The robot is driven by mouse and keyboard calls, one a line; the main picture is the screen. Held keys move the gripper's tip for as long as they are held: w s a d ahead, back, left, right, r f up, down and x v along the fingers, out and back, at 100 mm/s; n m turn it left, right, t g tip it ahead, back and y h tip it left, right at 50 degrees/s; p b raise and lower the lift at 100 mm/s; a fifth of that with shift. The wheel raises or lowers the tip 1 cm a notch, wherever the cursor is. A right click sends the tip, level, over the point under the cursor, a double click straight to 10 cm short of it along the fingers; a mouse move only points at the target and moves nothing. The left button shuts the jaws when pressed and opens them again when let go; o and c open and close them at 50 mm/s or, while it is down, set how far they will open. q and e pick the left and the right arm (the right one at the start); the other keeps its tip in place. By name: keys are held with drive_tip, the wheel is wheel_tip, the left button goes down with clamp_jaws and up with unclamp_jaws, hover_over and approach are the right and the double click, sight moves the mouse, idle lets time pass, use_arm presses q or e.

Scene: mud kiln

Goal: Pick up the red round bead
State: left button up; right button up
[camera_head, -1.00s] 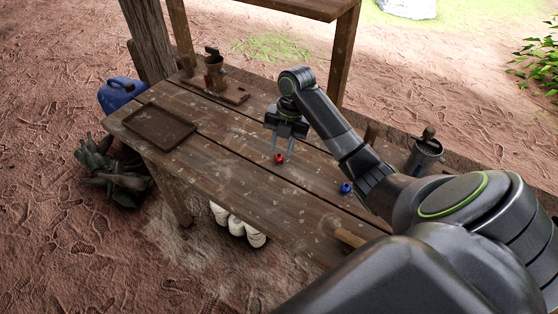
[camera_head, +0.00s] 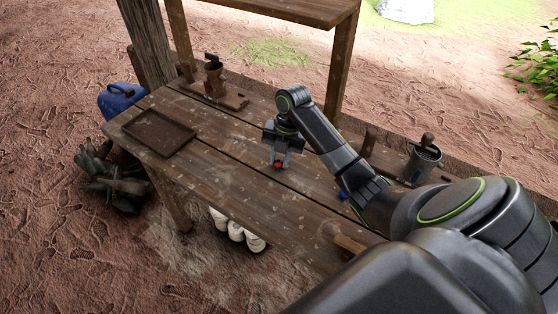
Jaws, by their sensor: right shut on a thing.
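The red round bead (camera_head: 278,166) is at the middle of the wooden table (camera_head: 225,185), between the fingertips of my right gripper (camera_head: 279,163). The gripper points down and is shut on the bead, at or close to the tabletop. The fingers hide part of the bead. My right arm reaches in from the lower right. My left gripper is not in view.
A blue bead (camera_head: 343,196) lies beside my right forearm, partly hidden by it. A dark tray (camera_head: 159,132) lies on the table's left end. A brown holder (camera_head: 214,82) stands at the back, and a grey cup (camera_head: 421,163) at the right. The table's front middle is clear.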

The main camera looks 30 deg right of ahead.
sight(276, 161)
drive_tip(key=shift+r, duration=0.45)
wheel_tip(276, 161, up, 4)
drive_tip(key=shift+w+f, duration=0.1)
drive_tip(key=shift+f, duration=0.15)
drive_tip(key=shift+r+p, duration=2.55)
drive_tip(key=shift+r, duration=0.25)
